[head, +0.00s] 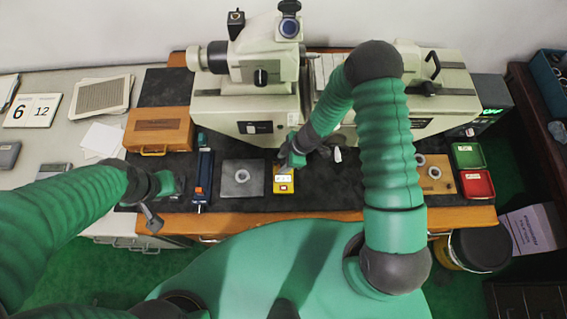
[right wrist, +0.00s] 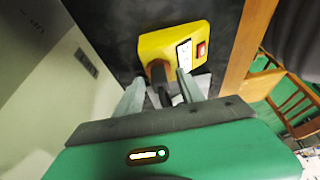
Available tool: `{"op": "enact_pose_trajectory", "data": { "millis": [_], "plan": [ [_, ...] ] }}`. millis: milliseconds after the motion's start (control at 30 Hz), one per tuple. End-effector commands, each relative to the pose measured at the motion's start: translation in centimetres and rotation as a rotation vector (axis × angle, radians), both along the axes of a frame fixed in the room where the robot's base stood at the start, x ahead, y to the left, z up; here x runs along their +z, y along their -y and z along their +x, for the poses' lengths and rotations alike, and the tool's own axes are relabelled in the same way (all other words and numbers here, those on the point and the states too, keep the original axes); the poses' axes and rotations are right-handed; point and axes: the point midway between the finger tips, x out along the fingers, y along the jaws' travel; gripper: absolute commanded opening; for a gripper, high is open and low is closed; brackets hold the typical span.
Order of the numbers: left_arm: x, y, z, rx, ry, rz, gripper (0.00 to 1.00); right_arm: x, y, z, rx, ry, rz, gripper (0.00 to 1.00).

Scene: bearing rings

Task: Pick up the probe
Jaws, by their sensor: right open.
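A yellow box (head: 283,184) with a white label and a red switch lies on the dark mat in front of the machine. It also shows in the right wrist view (right wrist: 172,42). A dark, narrow piece (right wrist: 158,74) stands out from the box's near end; it appears to be the probe, though its full shape is hidden. My right gripper (right wrist: 160,90) is open, with its fingers on either side of this piece. I cannot tell whether they touch it. In the head view my right gripper (head: 284,160) is just behind the box. My left gripper (head: 152,216) is near the bench's front left edge.
A large beige measuring machine (head: 250,104) stands behind. A grey plate (head: 243,178) and a blue tool (head: 203,178) lie left of the box. A wooden block with rings (head: 435,174) and red and green trays (head: 476,184) are at right. A wooden case (head: 158,130) is at left.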

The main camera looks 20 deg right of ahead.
Motion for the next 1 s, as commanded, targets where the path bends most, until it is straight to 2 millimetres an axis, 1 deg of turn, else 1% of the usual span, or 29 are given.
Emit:
{"op": "enact_pose_trajectory", "data": {
  "millis": [33, 300, 367, 400, 767, 867, 1000],
  "plan": [
    [0.0, 0.0, 0.0, 0.000, 0.000, 0.000, 0.36, 0.0, 0.0, 0.0, 0.000, 0.000, 0.000, 0.45],
    [0.0, 0.0, 0.0, 0.000, 0.000, 0.000, 0.36, 0.1, 0.1, 0.0, 0.000, 0.000, 0.001, 0.10],
    [0.0, 0.0, 0.0, 0.000, 0.000, 0.000, 0.36, 0.1, 0.2, 0.0, 0.000, 0.000, 0.001, 0.02],
    [0.0, 0.0, 0.0, 0.000, 0.000, 0.000, 0.36, 0.1, 0.2, 0.0, 0.000, 0.000, 0.001, 0.00],
    [0.0, 0.0, 0.0, 0.000, 0.000, 0.000, 0.36, 0.3, 0.1, 0.0, 0.002, 0.001, 0.001, 0.00],
    [0.0, 0.0, 0.0, 0.000, 0.000, 0.000, 0.36, 1.1, 0.1, 0.0, 0.003, 0.001, 0.001, 0.00],
    [0.1, 0.0, 0.0, 0.000, 0.000, 0.000, 0.36, 2.8, 0.1, 0.0, 0.003, 0.002, -0.001, 0.00]
  ]
}}
